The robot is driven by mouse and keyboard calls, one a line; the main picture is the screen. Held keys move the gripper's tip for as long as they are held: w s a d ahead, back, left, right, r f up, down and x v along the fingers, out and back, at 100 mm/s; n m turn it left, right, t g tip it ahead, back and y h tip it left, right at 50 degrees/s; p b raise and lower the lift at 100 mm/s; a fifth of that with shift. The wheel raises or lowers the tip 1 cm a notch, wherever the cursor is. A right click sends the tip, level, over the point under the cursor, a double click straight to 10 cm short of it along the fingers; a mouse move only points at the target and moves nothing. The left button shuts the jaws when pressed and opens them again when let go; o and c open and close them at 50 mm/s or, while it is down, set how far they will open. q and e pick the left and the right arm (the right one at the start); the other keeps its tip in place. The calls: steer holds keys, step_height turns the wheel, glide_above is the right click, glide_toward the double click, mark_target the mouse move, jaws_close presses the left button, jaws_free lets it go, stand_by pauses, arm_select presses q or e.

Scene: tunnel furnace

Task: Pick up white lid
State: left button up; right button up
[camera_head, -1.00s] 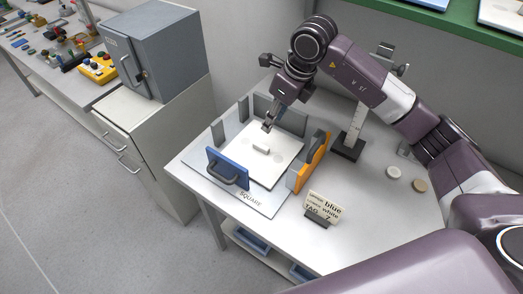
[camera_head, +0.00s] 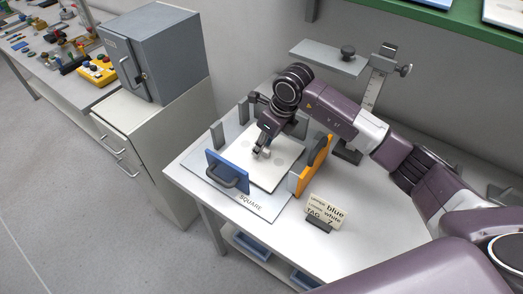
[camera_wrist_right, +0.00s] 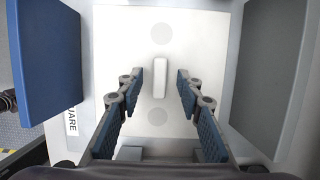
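The white lid (camera_wrist_right: 186,30) is a flat square plate lying on the fixture base marked SQUARE (camera_head: 250,202). A small white bar handle (camera_wrist_right: 161,49) stands up at its middle, with faint round marks on both sides of it. My right gripper (camera_wrist_right: 160,76) is open above the lid. Its two blue-padded fingers stand on either side of the handle, with a gap to each side. In the head view the right gripper (camera_head: 261,153) hides part of the lid and handle. My left gripper is not in view.
A blue upright block with a handle (camera_head: 227,172) and an orange upright block (camera_head: 313,164) flank the lid, with grey blocks behind. A small sign (camera_head: 325,212) stands at front right. A grey measuring stand (camera_head: 372,95) is behind. The table's right part is clear.

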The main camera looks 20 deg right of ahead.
steer(key=shift+f, duration=0.35)
steer(key=shift+c, duration=0.5)
jaws_close()
steer(key=shift+w+r, duration=0.1)
steer(key=shift+r, duration=0.05)
